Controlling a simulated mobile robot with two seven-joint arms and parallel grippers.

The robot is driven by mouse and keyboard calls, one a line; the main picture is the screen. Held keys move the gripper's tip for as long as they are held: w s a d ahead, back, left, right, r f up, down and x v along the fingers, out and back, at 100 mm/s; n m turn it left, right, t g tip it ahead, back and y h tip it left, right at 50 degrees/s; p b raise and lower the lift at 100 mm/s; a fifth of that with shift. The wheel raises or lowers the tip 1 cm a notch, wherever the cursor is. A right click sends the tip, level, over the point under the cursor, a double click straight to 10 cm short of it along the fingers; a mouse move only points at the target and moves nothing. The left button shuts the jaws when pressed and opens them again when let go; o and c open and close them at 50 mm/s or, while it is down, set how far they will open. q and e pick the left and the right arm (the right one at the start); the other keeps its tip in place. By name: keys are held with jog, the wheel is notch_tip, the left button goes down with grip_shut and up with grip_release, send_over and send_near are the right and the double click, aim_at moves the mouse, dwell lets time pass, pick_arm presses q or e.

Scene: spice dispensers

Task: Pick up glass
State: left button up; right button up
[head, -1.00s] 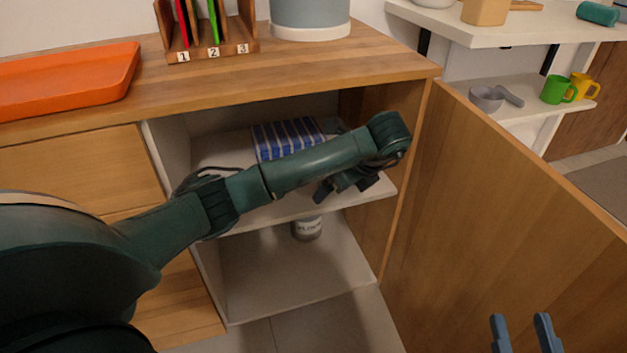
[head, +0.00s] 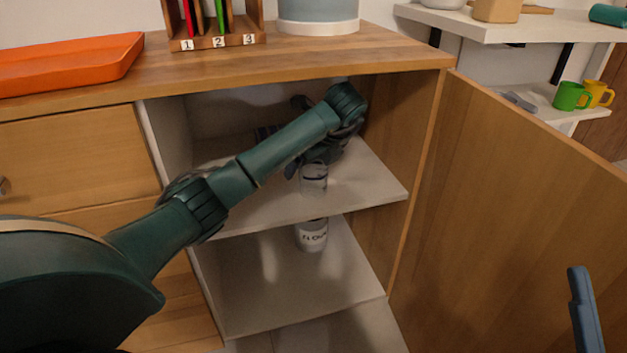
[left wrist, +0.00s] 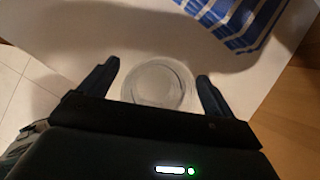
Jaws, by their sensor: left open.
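A clear glass (head: 314,180) stands on the upper shelf (head: 370,190) inside the open cabinet. In the left wrist view the glass (left wrist: 158,84) is seen from above as a round rim. My left gripper (left wrist: 152,75) is open, with one finger on each side of the glass. In the head view my left arm reaches into the cabinet and hides much of the gripper (head: 312,165). Part of my right gripper (head: 582,305) shows at the lower right; only one finger is clear.
A blue-and-white striped thing (left wrist: 225,22) lies beyond the glass on the shelf. A flour jar (head: 312,236) stands on the lower shelf. The open cabinet door (head: 500,210) is on the right, and an orange tray (head: 70,62) lies on the countertop.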

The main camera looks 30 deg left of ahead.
pick_arm(q)
jog(key=c, duration=1.2)
jog(key=shift+o, duration=0.2)
jog(key=shift+r, duration=0.1)
pick_arm(e)
jog(key=shift+r, duration=0.1)
